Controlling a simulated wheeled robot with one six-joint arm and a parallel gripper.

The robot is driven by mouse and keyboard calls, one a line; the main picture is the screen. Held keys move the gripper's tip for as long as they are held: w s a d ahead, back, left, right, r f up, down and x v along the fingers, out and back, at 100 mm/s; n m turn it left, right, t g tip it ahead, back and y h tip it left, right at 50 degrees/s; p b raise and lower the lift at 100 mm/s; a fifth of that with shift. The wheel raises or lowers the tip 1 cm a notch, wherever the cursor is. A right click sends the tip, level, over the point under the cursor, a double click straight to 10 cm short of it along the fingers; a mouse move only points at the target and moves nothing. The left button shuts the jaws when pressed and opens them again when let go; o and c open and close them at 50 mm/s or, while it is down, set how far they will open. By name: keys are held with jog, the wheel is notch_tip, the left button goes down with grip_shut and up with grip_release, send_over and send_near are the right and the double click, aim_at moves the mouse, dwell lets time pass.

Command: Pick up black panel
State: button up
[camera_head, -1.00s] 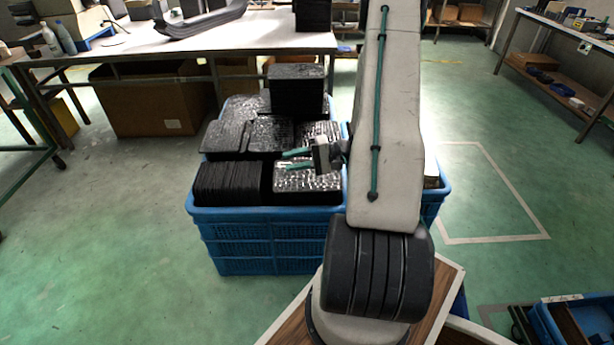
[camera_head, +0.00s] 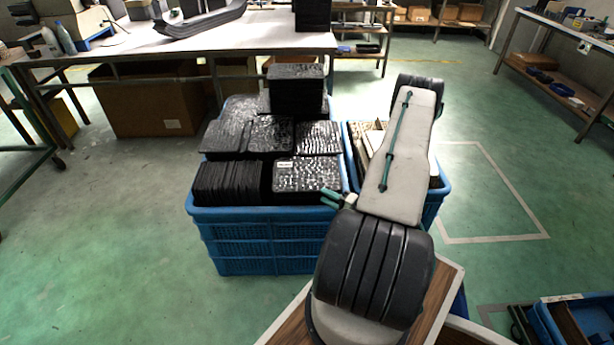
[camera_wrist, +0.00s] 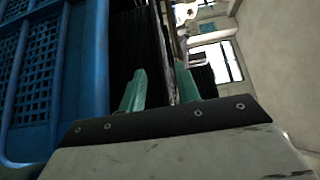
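Black panels fill a blue crate (camera_head: 270,245) in the head view. The front right stack (camera_head: 308,176) lies flat with a small white label on top. The front left panels (camera_head: 228,184) stand on edge, and a taller stack (camera_head: 296,90) is at the back. My gripper (camera_head: 332,198) is low beside the crate's right front edge, with its teal fingers apart and pointing left. In the wrist view the gripper (camera_wrist: 160,88) shows two separated fingers, with dark panel edges (camera_wrist: 128,45) beyond them and the blue crate wall (camera_wrist: 98,60) at left. I see no panel held.
A second blue crate (camera_head: 431,204) with mixed contents stands right of the panel crate, partly behind my arm. A white-topped table (camera_head: 240,35) with a cardboard box (camera_head: 145,100) beneath is behind. Green floor (camera_head: 110,230) is clear at left.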

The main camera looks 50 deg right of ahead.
jog(key=w, duration=0.3)
jog(key=shift+w+a+r, duration=0.1)
jog(key=shift+w+a, duration=0.1)
jog(key=shift+c, duration=0.3)
grip_shut()
